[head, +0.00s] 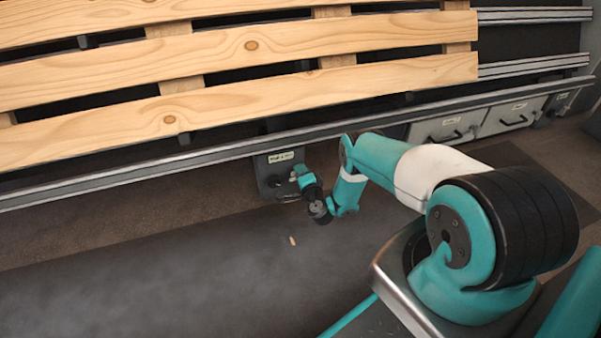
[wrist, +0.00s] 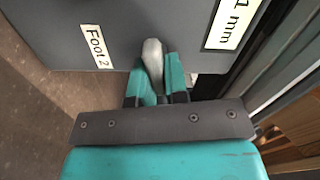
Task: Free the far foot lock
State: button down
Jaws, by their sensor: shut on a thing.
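A dark grey foot housing (head: 268,178) with a pale label hangs below the pallet rail in the head view. In the wrist view its face (wrist: 165,18) carries a label reading "Foot 2" (wrist: 95,46) and a second label ending in "mm" (wrist: 234,22). My gripper (head: 301,177) is at the front of this housing. In the wrist view my gripper (wrist: 156,78) is shut on a light grey, rounded lever (wrist: 152,55). The fingers hide the lever's lower part, so its full angle is unclear.
A wooden pallet (head: 230,95) lies on the conveyor above a long metal rail (head: 120,178). White drawers (head: 450,127) with dark handles and another labelled dark box (head: 562,103) are to the right. A small tan piece (head: 292,241) lies on the dark mat (head: 180,275). The floor in front is otherwise clear.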

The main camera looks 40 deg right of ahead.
jog(key=shift+f+m, duration=0.2)
jog(key=shift+m, duration=1)
jog(key=c, duration=1.1)
grip_release()
jog(key=shift+s+a+r+p, duration=0.15)
jog(key=shift+s+r+p, duration=0.05)
jog(key=shift+s+p, duration=0.4)
jog(key=shift+p+v, duration=6.2)
jog(key=shift+v, duration=1.85)
jog(key=shift+f, duration=0.1)
